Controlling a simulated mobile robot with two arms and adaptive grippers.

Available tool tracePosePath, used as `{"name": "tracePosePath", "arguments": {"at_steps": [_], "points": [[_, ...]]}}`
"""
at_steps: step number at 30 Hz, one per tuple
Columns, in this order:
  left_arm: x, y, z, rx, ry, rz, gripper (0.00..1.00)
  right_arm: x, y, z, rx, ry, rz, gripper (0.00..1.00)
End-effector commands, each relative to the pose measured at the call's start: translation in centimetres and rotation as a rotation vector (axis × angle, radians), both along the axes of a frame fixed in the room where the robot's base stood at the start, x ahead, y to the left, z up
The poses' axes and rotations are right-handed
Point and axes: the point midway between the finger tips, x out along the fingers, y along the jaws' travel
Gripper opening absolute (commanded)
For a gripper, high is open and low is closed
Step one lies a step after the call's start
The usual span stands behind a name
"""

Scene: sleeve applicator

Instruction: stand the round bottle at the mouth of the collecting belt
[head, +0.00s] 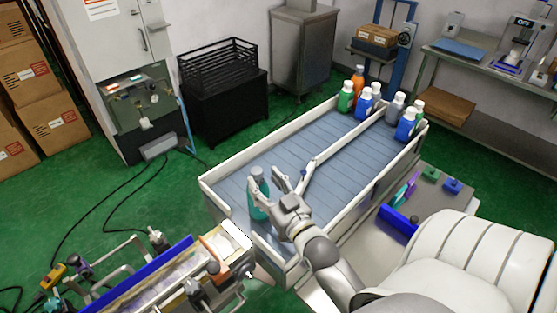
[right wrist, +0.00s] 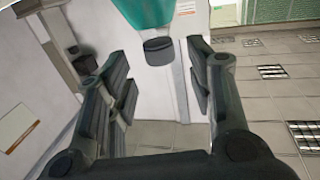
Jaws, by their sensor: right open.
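The teal round bottle (head: 259,210) is upright at the near left end of the collecting belt (head: 325,141), just inside its white rim. My right gripper (head: 268,180) is open beside and above it, with a finger partly hiding its top in the head view. In the right wrist view, the teal bottle (right wrist: 150,12) with its dark cap (right wrist: 158,50) shows upside down beyond the open fingers of my right gripper (right wrist: 165,90). I cannot tell whether a finger touches the bottle. My left gripper is not in view.
Several bottles, green (head: 346,96), blue (head: 405,124) and orange (head: 357,80), stand at the belt's far end. A white guide rail (head: 345,137) divides the belt. A machine with a blue rail (head: 140,272) stands at lower left. Mid-belt is clear.

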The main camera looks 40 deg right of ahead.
Motion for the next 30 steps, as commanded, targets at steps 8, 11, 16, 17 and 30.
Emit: {"name": "tracePosePath", "arguments": {"at_steps": [8, 11, 16, 17, 30], "points": [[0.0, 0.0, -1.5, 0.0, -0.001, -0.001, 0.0, -4.8, 0.7, -0.3, -0.001, 0.003, 0.0, 0.49], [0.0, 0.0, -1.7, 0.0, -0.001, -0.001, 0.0, -5.8, 0.9, -0.2, -0.001, 0.001, 0.0, 0.49], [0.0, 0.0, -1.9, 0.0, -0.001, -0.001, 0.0, -6.6, 1.0, 0.0, 0.0, -0.001, 0.0, 0.49], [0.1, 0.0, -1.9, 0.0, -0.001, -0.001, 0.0, -6.7, 1.0, 0.0, 0.0, -0.001, 0.0, 0.49], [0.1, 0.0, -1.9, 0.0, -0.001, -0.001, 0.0, -6.7, 1.0, 0.1, 0.0, -0.001, 0.0, 0.49]]}}
